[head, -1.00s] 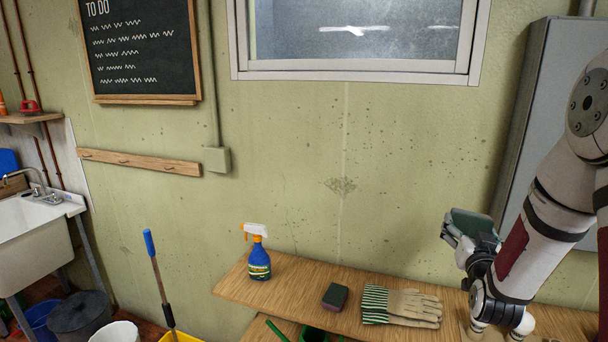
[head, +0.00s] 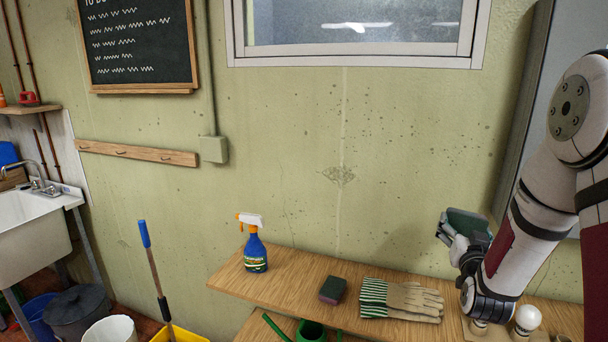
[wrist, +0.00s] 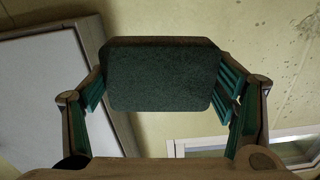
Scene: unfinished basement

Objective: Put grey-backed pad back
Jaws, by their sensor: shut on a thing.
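My gripper (head: 462,236) is raised above the right part of the wooden shelf, in front of the wall. It is shut on a dark green pad (head: 468,222). In the wrist view the pad (wrist: 162,75) is a rounded rectangle with a rough dark green face toward the camera, held between the two fingers at its short sides. Its other face is hidden there, so I cannot tell its backing colour. A second pad (head: 333,290), dark on top with a reddish side, lies on the wooden shelf (head: 290,276), left of the gloves.
A blue spray bottle (head: 254,254) stands on the shelf's left part. Striped work gloves (head: 400,299) lie right of the second pad. A white bulb (head: 527,318) stands at the right. A grey cabinet (head: 556,110) is behind my arm. Bare shelf shows between bottle and second pad.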

